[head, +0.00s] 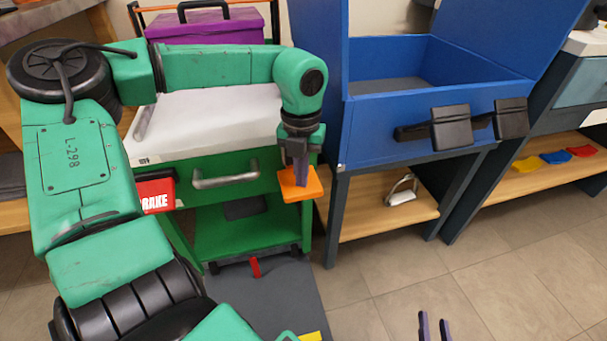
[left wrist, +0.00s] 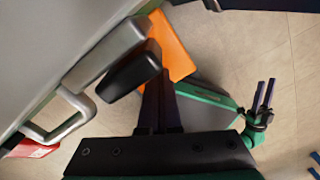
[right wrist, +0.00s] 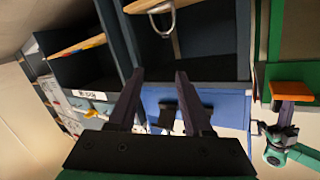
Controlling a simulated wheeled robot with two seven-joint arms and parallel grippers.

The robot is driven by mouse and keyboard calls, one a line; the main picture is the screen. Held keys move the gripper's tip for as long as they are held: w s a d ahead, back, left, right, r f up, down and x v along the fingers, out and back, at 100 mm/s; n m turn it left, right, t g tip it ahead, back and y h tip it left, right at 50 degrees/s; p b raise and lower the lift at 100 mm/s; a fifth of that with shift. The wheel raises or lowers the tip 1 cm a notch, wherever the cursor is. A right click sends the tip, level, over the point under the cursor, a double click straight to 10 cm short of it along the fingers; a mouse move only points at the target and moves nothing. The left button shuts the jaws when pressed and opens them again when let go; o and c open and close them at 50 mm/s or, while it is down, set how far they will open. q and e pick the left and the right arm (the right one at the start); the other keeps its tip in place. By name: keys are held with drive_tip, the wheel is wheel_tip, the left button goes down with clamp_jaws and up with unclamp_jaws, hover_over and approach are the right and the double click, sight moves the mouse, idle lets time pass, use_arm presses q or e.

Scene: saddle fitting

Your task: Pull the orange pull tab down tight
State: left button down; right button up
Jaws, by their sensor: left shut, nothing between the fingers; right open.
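The orange pull tab (head: 311,187) is a flat orange piece at the front right corner of the green cart. It also shows in the left wrist view (left wrist: 172,45) and at the right edge of the right wrist view (right wrist: 292,94). My left gripper (head: 300,180) points down at the tab, its dark fingers shut and empty, covering part of it in the head view. I cannot tell whether they touch it. My right gripper (head: 435,328) is low at the bottom edge of the head view. Its fingers stand apart and empty in the right wrist view (right wrist: 158,92).
The green cart (head: 235,222) has a grey handle (head: 225,180), a white-topped pad (head: 210,112) and a red brake sign (head: 157,195). A purple case (head: 210,27) stands behind. A blue open box (head: 400,135) with black latches stands right on a dark-framed bench. The floor at right is clear.

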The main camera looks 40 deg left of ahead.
use_arm(q)
drive_tip(key=shift+f+b, duration=0.35)
drive_tip(key=shift+f, duration=0.4)
drive_tip(key=shift+f+b, duration=0.25)
drive_tip(key=shift+b, duration=0.15)
drive_tip(key=shift+f, duration=0.3)
drive_tip(key=shift+f+b, duration=0.3)
drive_tip(key=shift+b, duration=0.15)
drive_tip(key=shift+s+f, duration=0.1)
drive_tip(key=shift+s, duration=0.05)
use_arm(e)
drive_tip(key=w+d+r+t+y, duration=0.1)
drive_tip(key=w+r+t, duration=0.2)
drive_tip(key=r, duration=0.8)
drive_tip(key=w+d+r+n+t, duration=0.1)
drive_tip(key=w+r+t, duration=0.3)
drive_tip(key=r, duration=0.7)
drive_tip(key=shift+w+r+t+y, duration=0.2)
drive_tip(key=shift+t+y, duration=0.1)
drive_tip(key=shift+y, duration=0.1)
